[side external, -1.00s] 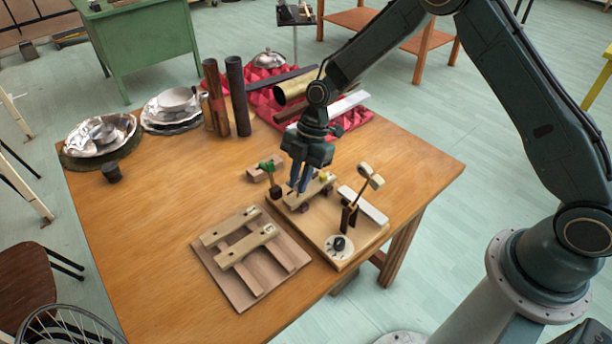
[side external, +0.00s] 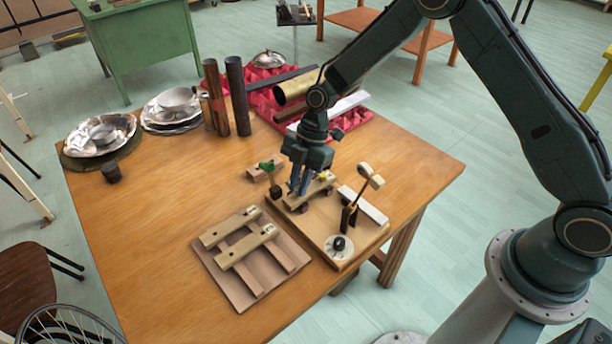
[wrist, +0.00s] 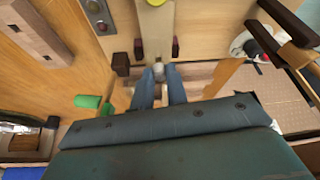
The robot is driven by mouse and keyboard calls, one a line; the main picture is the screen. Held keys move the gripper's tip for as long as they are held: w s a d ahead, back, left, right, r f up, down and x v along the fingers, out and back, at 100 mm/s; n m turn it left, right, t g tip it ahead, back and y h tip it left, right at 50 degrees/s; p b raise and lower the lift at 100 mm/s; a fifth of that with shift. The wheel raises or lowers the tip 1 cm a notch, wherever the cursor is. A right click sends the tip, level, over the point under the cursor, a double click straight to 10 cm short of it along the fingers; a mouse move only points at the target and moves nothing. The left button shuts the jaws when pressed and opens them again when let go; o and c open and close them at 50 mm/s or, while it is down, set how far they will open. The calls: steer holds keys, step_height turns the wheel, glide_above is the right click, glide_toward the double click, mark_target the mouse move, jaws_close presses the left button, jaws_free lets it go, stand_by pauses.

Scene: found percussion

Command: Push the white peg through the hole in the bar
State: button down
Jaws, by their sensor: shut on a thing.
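The pale wooden bar (side external: 316,189) lies across dark red supports on the wooden base board; the wrist view shows its near end (wrist: 155,28). My gripper (side external: 296,190) is low at the bar's left end, fingers pointing down. In the wrist view its two blue fingers (wrist: 158,76) are close together, shut on a small whitish piece (wrist: 158,68) that looks like the white peg. Most of the peg is hidden by the fingers. The bar's hole does not show clearly, so I cannot tell whether the peg is in it.
A board with two more bars (side external: 245,248) lies in front. The table's left middle (side external: 165,215) is clear.

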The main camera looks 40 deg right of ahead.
steer(key=shift+f, duration=0.55)
stand_by(0.7)
steer(key=c, duration=1.3)
jaws_free()
steer(key=shift+r, duration=0.15)
steer(key=v, duration=1.3)
steer(key=shift+w+d+r, duration=0.1)
steer(key=shift+d+r, duration=0.05)
steer(key=shift+r, duration=0.1)
